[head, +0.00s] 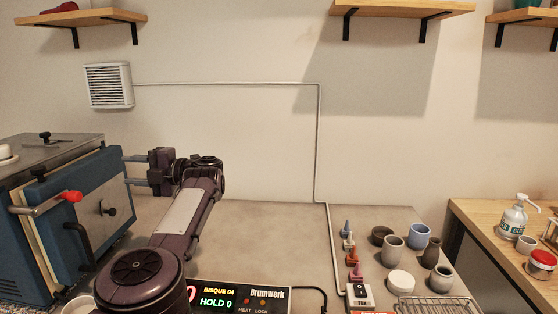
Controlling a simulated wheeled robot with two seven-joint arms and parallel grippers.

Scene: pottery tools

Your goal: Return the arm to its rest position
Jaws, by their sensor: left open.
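My left arm (183,220) reaches up from the bottom of the head view and bends left at the wrist. My left gripper (133,171) is open, with its two fingers pointing left, one above the other. Nothing shows between the fingers. The fingertips are close to the upper right edge of the blue kiln (60,218) in the picture. I cannot tell whether they touch it. My right gripper is not in view.
The kiln has a red-knobbed handle (70,197). A controller display (238,297) reads "BISQUE 04" and "HOLD 0". Several small pots (419,236) and coloured cones (349,242) stand at the right. The grey tabletop (265,235) right of my arm is clear. Shelves (400,8) hang above.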

